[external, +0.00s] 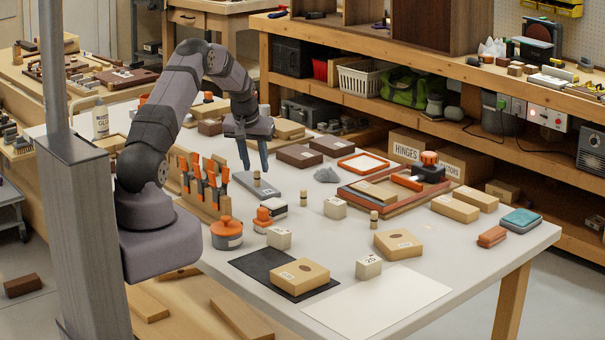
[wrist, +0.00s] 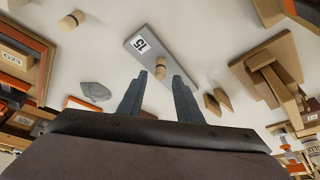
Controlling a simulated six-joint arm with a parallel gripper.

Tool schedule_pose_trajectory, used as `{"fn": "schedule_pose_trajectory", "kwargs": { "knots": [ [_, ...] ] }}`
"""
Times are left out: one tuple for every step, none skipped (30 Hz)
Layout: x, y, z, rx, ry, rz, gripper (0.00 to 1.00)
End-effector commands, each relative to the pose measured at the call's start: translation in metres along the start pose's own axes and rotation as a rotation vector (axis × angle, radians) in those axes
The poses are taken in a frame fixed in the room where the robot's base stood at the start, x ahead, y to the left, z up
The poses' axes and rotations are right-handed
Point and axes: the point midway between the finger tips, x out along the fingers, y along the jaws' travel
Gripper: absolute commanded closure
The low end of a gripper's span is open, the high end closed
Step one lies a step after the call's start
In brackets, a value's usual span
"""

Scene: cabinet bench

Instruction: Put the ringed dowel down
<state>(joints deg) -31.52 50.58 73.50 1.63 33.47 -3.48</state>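A small wooden dowel (external: 256,178) stands on a grey plate (external: 267,191) near the middle of the table. In the wrist view, the dowel (wrist: 160,68) shows against the grey plate marked 15 (wrist: 151,43), just beyond my fingertips. My gripper (external: 255,168) points down over it. In the wrist view, my gripper (wrist: 161,77) has its fingers apart, with visible space on both sides of the dowel. Another dowel with a dark band (wrist: 71,19) stands off the plate. Similar small dowels (external: 303,194) and (external: 374,218) stand on the table. The band on the plate's dowel is too small to tell.
A rack of orange-handled tools (external: 207,190) stands left of the plate. A grey stone (external: 327,175), dark boxes (external: 299,156) and an orange-rimmed tray (external: 363,163) lie behind and to the right. A white sheet (external: 380,303) lies bare at the front.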

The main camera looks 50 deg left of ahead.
Motion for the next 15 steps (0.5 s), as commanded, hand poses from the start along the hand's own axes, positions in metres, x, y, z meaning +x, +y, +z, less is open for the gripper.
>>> {"fn": "schedule_pose_trajectory", "kwargs": {
  "knots": [
    [-0.009,0.0,-0.001,0.0,0.005,0.001,0.68],
    [-0.013,0.0,-0.001,0.0,0.005,0.0,0.68],
    [-0.02,0.0,-0.001,0.0,0.004,0.0,0.68],
    [-0.025,0.0,0.0,0.0,0.004,0.0,0.68],
    [-0.03,0.0,-0.001,0.0,0.005,0.001,0.68],
    [-0.037,0.0,-0.001,0.0,0.005,0.001,0.68],
    [-0.042,0.0,-0.001,0.0,0.004,0.0,0.68],
    [-0.046,0.0,-0.001,0.0,0.004,0.0,0.68],
    [-0.051,0.0,0.0,0.0,0.004,0.001,0.68],
    [-0.055,0.0,0.0,0.0,0.003,0.0,0.68],
    [-0.06,0.0,-0.001,0.0,0.004,0.0,0.68],
    [-0.064,0.0,-0.001,0.0,0.003,0.0,0.68],
    [-0.068,0.0,-0.001,0.0,0.003,0.0,0.68],
    [-0.07,0.0,-0.001,0.0,0.004,0.001,0.68],
    [-0.073,0.0,0.0,0.0,0.002,0.0,0.68]
  ]
}}
